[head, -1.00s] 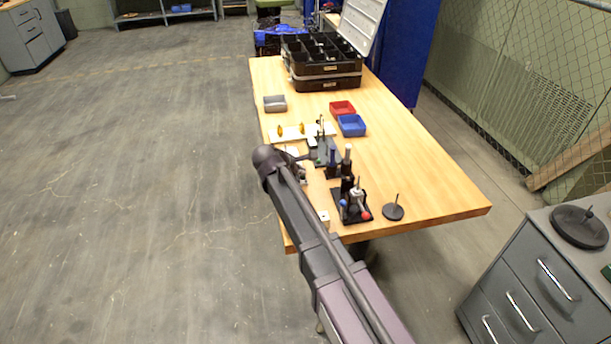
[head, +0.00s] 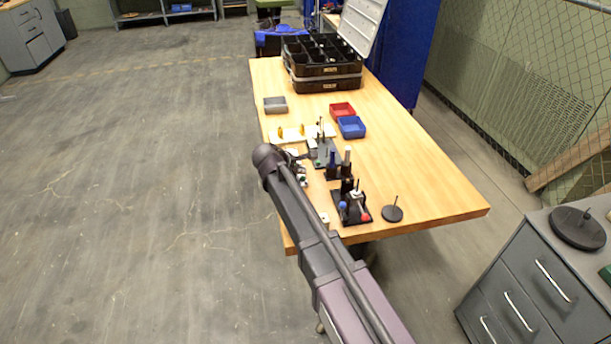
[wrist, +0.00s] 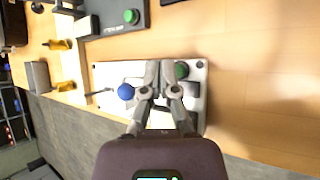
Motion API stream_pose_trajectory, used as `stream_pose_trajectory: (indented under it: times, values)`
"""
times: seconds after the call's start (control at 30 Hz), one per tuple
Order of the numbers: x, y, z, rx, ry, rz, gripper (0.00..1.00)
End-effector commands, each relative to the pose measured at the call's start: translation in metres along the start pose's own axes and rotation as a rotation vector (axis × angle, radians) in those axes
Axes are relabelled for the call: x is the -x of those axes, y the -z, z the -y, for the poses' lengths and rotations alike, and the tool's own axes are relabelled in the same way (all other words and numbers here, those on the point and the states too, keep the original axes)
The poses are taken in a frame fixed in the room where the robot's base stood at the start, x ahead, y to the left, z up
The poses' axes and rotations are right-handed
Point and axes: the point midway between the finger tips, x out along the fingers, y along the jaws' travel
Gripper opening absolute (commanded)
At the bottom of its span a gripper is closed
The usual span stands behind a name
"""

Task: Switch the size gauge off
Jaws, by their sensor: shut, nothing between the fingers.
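A white plate (wrist: 104,72) lies on the table under my gripper in the wrist view. It bears a blue knob (wrist: 126,91) at the left and a green button (wrist: 181,70) at the right. My gripper (wrist: 158,68) is shut and empty over the plate, its fingertips between knob and button, close to the button. I cannot tell whether they touch the plate. A dark base (wrist: 100,45) with another green button (wrist: 130,16) and an unreadable label stands beyond; in the head view it carries an upright post (head: 322,135). Which device is the size gauge is unclear.
A wooden board with yellow pieces (head: 290,133), a grey bin (head: 275,104), a red bin (head: 342,109) and a blue bin (head: 351,127) stand farther back. A dark stand (head: 352,207) and a round black base (head: 392,213) are at the near end. The table's right side is clear.

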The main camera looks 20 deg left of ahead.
Motion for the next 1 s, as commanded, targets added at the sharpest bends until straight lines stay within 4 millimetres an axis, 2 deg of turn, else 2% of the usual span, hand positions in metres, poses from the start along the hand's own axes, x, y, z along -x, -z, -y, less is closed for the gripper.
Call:
stream_pose_trajectory:
  times: [0.37, 1.0]
  values:
    - [0.002, -0.002, -0.002, 0.000, 0.000, 0.000, 0.00]
    - [0.033, -0.025, -0.025, -0.001, 0.000, 0.000, 0.00]
